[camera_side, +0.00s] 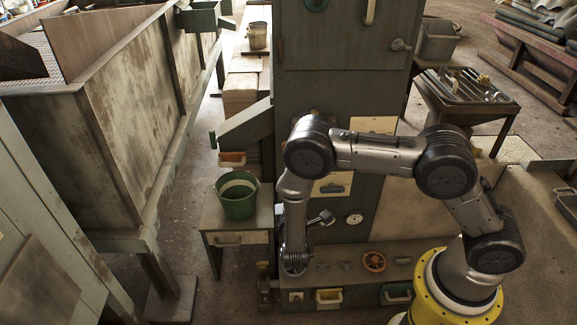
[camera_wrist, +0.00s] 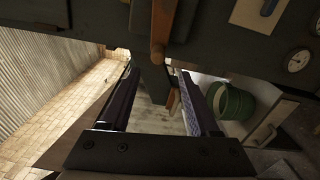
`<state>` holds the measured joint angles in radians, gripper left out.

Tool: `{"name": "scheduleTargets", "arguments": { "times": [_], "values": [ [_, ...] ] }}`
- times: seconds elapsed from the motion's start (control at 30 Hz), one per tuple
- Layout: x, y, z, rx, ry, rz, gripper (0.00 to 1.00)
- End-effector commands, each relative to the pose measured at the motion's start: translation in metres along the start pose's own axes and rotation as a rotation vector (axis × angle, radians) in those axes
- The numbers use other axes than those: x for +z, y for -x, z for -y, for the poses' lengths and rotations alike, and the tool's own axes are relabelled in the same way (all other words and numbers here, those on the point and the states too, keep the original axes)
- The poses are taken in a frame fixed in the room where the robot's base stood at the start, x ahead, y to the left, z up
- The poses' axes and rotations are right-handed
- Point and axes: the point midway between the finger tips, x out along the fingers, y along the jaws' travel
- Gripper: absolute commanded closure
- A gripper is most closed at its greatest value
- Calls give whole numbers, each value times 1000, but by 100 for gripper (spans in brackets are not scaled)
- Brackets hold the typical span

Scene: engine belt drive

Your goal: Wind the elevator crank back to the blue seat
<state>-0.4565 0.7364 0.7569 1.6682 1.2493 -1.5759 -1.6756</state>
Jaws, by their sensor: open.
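My gripper (camera_wrist: 156,78) is open in the wrist view, with its two dark fingers apart. A dark block (camera_wrist: 153,82) shows between the finger ends; contact cannot be told. An orange-brown strip (camera_wrist: 163,28) on a dark bar lies just beyond the fingertips. I cannot tell whether this is the elevator crank. In the side view my arm's end hangs low at the cabinet front, and its fingers cannot be made out. A dark knob-like part (camera_side: 321,218) sits right beside it. A blue piece (camera_side: 333,189) on a pale plate shows above; it may be the blue seat.
A green bucket (camera_side: 238,197) stands on a small table left of my arm. A round gauge (camera_side: 354,218) is to the right on the cabinet (camera_side: 343,95). An orange handwheel (camera_side: 374,261) and coloured trays are low in front.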

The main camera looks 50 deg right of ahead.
Motion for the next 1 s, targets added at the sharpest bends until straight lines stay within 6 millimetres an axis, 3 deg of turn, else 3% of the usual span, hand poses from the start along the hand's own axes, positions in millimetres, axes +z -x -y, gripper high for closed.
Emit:
{"name": "scheduleTargets", "arguments": {
  "times": [0.6, 0.8, 1.0],
  "values": [
    [3, 13, 2, 7, -1405, 12, 38],
    [3, 19, 1, 5, -1626, 6, 38],
    [0, 14, -2, -3, -1635, -5, 38]
  ]
}}
